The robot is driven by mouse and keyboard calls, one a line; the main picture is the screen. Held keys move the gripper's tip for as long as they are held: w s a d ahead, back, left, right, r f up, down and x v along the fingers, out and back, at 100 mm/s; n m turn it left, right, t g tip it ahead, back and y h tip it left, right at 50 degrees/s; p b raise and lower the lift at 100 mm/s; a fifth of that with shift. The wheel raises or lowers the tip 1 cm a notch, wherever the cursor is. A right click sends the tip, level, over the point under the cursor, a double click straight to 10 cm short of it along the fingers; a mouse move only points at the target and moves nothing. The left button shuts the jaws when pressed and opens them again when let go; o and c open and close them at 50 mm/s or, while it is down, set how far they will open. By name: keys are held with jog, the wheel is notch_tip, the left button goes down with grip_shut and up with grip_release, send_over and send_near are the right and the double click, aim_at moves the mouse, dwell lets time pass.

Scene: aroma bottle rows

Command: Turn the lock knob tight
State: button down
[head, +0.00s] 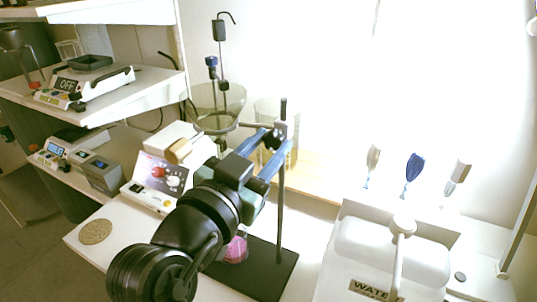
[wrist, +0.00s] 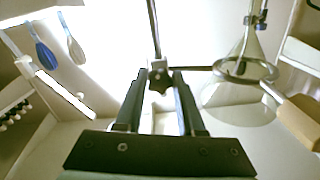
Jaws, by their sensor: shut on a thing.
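A dark upright stand rod (head: 281,205) rises from a black base plate (head: 262,272) in the head view. A small clamp (head: 283,130) sits near the top of the rod. In the wrist view, the lock knob (wrist: 159,82) is a small grey piece at the clamp, against the rod (wrist: 154,30). My gripper (wrist: 158,76) has its two fingers on either side of the knob and is shut on it. In the head view, my gripper (head: 276,143) reaches the clamp from the front, and my arm hides much of the stand. The knob's tightness cannot be seen.
A glass funnel (head: 232,100) hangs in a ring left of the rod. A pink vessel (head: 237,249) is partly hidden below my arm. A control box with knobs (head: 160,180) stands left. A white water bath (head: 345,238) stands right. Shelves (head: 150,88) hold devices at far left.

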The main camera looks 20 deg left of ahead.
jog(key=shift+r+m+b, duration=0.1)
jog(key=shift+m+b, duration=0.2)
jog(key=shift+m, duration=0.3)
jog(key=c, duration=0.5)
grip_release()
jog(key=s+p, duration=0.1)
jog(key=s, duration=0.3)
jog(key=s+p, duration=0.2)
jog(key=s, duration=0.2)
jog(key=s+p, duration=0.2)
jog(key=s, duration=0.3)
jog(key=shift+a, duration=0.25)
